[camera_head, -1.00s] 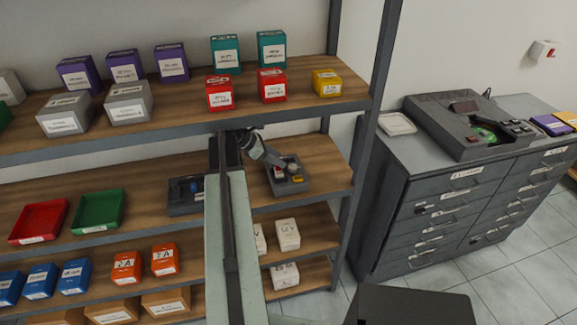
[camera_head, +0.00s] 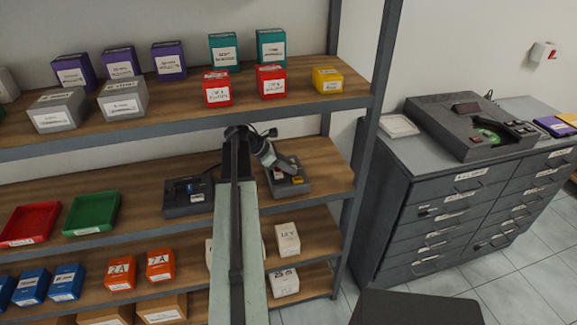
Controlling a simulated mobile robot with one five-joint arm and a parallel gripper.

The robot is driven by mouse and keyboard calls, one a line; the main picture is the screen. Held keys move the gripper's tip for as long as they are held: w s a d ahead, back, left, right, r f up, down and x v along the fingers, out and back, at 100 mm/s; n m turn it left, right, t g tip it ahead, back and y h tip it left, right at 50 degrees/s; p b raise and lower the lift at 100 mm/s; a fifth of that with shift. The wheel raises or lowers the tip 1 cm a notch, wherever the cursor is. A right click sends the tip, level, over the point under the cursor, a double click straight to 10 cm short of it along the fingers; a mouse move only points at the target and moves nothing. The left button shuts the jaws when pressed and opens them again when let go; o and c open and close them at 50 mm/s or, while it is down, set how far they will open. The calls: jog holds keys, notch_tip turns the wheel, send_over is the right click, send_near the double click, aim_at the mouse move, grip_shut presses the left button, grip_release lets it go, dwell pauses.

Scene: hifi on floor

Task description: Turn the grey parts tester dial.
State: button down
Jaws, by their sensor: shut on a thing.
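The gripper covers the dial and much of the tester's top, so I cannot see how far the dial is turned.
Green (camera_head: 92,231) and red (camera_head: 14,243) trays lie farther left. The upper shelf edge (camera_head: 190,130) runs above the gripper. A shelf post (camera_head: 360,165) stands right.

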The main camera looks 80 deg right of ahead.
jog(key=shift+w+d+m+y, duration=0.15)
jog(key=shift+d+m+y, duration=0.15)
jog(key=shift+m+y, duration=0.5)
jog(key=shift+a+m+g, duration=0.15)
jog(key=shift+m+g, duration=0.15)
jog(key=c, duration=1.3)
grip_release()
jog(key=p+v, duration=0.5)
jog(key=v, duration=0.2)
jog(key=shift+r, duration=0.35)
jog(key=shift+w+r+p, duration=0.1)
jog(key=shift+w+p, duration=0.1)
jog(key=shift+p, duration=0.15)
jog(key=shift+a, duration=0.1)
